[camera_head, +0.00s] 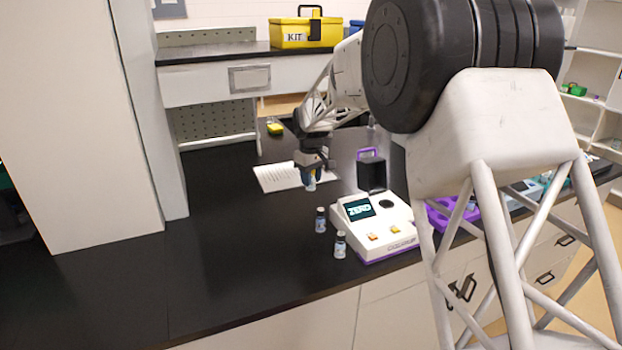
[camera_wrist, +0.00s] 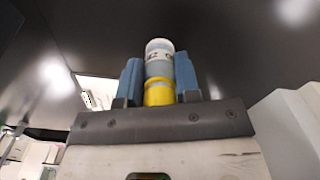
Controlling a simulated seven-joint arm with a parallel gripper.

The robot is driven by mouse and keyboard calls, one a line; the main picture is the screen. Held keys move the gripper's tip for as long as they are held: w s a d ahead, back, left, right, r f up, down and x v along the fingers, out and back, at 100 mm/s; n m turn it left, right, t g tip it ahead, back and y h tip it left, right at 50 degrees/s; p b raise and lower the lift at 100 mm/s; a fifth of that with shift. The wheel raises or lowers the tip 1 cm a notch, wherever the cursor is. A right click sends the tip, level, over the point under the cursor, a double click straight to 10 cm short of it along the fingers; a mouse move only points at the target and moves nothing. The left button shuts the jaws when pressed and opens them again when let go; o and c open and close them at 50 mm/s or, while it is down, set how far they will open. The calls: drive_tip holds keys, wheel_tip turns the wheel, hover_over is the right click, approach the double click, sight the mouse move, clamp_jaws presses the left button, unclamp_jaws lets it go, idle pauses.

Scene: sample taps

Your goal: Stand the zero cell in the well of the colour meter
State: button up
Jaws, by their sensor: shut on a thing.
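My gripper (camera_head: 312,178) is shut on a small cell (camera_head: 310,186) above the black bench, left of the colour meter. In the wrist view the held cell (camera_wrist: 159,62) sits between the blue fingers (camera_wrist: 159,80), its yellow cap towards the palm and its clear, pale end outward. Its label is too small to read surely. The white colour meter (camera_head: 352,232) has a purple base and a screen reading ZERO. Its dark round well (camera_head: 386,204) is uncovered, and a black cover (camera_head: 371,174) with a purple handle stands behind it.
Two labelled vials (camera_head: 320,220) (camera_head: 340,244) stand on the bench just left of and in front of the meter. An open paper (camera_head: 275,178) lies behind my gripper. A purple tray (camera_head: 440,218) is right of the meter. The left bench is clear.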

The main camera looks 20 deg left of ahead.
drive_tip(key=w+d+r, duration=0.1)
drive_tip(key=w+d, duration=0.2)
drive_tip(key=d, duration=0.8)
drive_tip(key=w+d, duration=0.4)
drive_tip(key=d, duration=0.8)
drive_tip(key=shift+d+r, duration=0.15)
drive_tip(key=shift+r, duration=0.25)
drive_tip(key=shift+f, duration=0.1)
drive_tip(key=shift+f, duration=2.3)
drive_tip(key=shift+f, duration=0.3)
drive_tip(key=shift+f, duration=0.5)
drive_tip(key=shift+f, duration=0.15)
drive_tip(key=shift+f, duration=0.55)
